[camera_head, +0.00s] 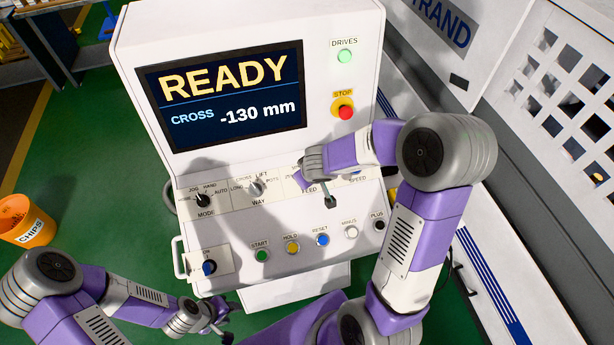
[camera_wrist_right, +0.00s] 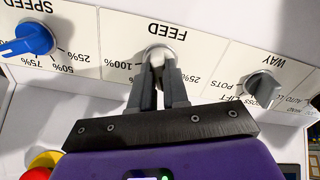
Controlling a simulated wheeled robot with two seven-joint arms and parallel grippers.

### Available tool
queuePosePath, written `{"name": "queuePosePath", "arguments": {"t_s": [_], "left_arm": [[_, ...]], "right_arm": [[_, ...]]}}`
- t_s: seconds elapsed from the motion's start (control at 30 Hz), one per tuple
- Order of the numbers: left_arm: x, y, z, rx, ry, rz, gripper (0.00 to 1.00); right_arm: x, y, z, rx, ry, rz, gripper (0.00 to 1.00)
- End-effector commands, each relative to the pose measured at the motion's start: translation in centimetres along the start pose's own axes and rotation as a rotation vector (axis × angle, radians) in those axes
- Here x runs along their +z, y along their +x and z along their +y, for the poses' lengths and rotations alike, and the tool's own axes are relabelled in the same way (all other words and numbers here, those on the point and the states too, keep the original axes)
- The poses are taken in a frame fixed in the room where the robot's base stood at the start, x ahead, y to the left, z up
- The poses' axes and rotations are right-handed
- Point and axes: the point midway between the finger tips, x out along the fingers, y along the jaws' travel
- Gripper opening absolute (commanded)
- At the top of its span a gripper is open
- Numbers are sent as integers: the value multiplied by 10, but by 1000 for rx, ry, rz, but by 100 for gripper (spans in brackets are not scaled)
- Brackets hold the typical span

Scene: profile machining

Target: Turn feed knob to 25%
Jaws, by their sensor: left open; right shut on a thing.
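The feed knob (camera_wrist_right: 157,53), pale and round, sits on the console under the upside-down FEED label in the right wrist view. My right gripper (camera_wrist_right: 158,75) is shut on it, with a grey finger on each side. The 100% mark shows left of the fingers and a partly covered 25% mark to their right. The knob's pointer is hidden, so its setting cannot be read. In the head view my right gripper (camera_head: 329,200) covers the knob beside the FEED label. My left gripper (camera_head: 221,320) is open and empty, low in front of the console.
The blue speed knob (camera_wrist_right: 28,40) and grey way knob (camera_wrist_right: 262,87) flank the feed knob. The mode knob (camera_head: 203,201) is farther left. Below is a row of buttons, including start (camera_head: 261,256). The red stop button (camera_head: 345,112) is above. The screen (camera_head: 222,95) reads READY, CROSS -130 mm.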

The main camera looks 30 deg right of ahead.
Motion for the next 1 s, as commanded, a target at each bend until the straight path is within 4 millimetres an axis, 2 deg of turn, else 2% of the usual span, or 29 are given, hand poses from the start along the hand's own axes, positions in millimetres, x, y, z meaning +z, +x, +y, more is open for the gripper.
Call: {"name": "queuePosePath", "arguments": {"t_s": [0.2,0.53,0.9,1.0], "left_arm": [[0,0,0,0,0,0,43],[0,0,0,0,0,0,43],[0,0,0,0,0,0,43],[0,0,0,0,0,0,43]], "right_arm": [[0,0,0,0,-29,1,0],[0,0,0,0,-369,1,0],[0,0,0,0,-408,1,0],[0,0,0,0,-483,1,0]]}}
